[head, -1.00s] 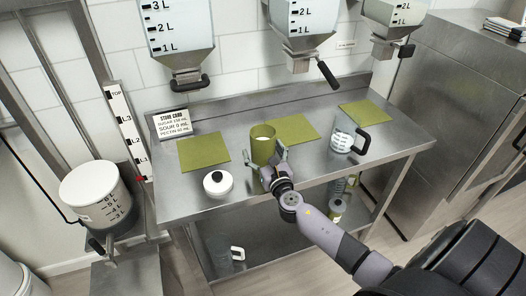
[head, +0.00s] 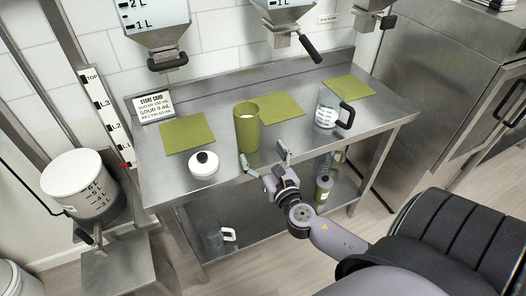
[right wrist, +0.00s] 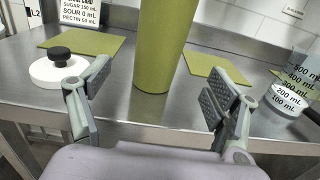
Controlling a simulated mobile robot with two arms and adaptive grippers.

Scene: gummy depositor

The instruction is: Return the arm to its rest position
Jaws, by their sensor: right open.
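My right gripper (head: 271,161) is open and empty at the front edge of the steel table (head: 222,175). A tall green cylinder container (head: 247,135) stands upright on the table, apart from the gripper. In the right wrist view the green container (right wrist: 160,50) shows beyond and between the two open fingers (right wrist: 160,100), with its top cut off. The right arm comes in from the lower right. My left gripper is not in view.
A white lid with a black knob (head: 204,166), a clear measuring jug (head: 328,113), green mats (head: 187,134) and a recipe card (head: 155,107) are on the table. Dispensers (head: 155,35) hang above. A shelf (head: 258,213) below holds containers. A white-lidded tank (head: 80,190) stands left.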

